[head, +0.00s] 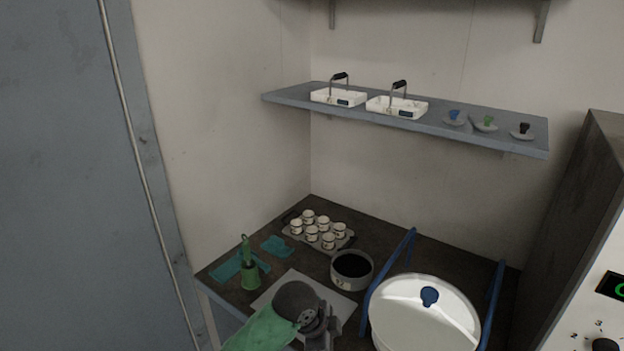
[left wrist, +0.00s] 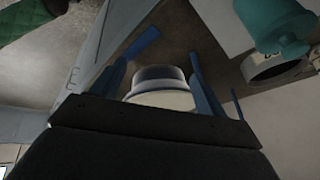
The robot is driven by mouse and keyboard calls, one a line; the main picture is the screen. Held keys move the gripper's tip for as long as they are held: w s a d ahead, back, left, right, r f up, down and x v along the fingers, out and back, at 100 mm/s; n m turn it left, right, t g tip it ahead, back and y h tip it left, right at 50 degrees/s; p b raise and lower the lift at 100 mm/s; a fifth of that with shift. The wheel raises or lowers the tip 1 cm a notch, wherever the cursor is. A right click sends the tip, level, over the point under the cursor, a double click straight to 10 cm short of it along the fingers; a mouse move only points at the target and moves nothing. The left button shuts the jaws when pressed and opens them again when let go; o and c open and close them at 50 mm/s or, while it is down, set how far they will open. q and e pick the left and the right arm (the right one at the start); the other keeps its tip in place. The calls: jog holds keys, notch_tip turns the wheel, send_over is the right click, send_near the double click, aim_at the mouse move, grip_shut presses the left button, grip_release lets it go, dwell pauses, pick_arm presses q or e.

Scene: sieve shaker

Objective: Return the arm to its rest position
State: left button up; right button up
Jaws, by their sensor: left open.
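My left arm, in a green sleeve, comes in at the bottom of the head view. Its dark wrist and left gripper (head: 318,335) are over the grey mat at the front of the dark bench. The gripper is open, and I see nothing held in it. My right gripper is not in view.
Right of my gripper stand a round sieve pan (head: 352,270) and a large white lid (head: 425,315) with a blue knob, between blue rails (head: 390,265). Behind are several small cups on a tray (head: 347,241). A green brush (head: 248,270) stands left. A shelf (head: 440,124) hangs above.

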pick_arm(q)
jog(key=s+a+f+n+t+y, duration=0.1)
jog(key=s+a+f+n+y, duration=0.1)
jog(key=s+a+f+n, duration=0.4)
jog(key=s+a+f+n+y, duration=0.1)
jog(key=s+a+n, duration=0.4)
jog(key=s+a, duration=0.5)
jog(key=s+a+f+n+t+y, duration=0.15)
jog(key=s+a+f+n, duration=0.25)
jog(key=s+a+n, duration=0.45)
jog(key=w+f+m+g, duration=0.1)
jog(key=w+f, duration=0.1)
jog(key=f, duration=1)
jog(key=w+f+m+g, duration=0.1)
jog(key=w+f+m, duration=0.1)
jog(key=f, duration=1.1)
jog(key=s+f, duration=0.4)
jog(key=f, duration=0.8)
jog(key=s+f, duration=0.4)
jog(key=f, duration=0.8)
jog(key=shift+s, duration=0.2)
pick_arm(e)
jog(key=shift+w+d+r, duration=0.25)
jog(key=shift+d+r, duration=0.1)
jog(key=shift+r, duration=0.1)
pick_arm(q)
jog(key=shift+g, duration=0.25)
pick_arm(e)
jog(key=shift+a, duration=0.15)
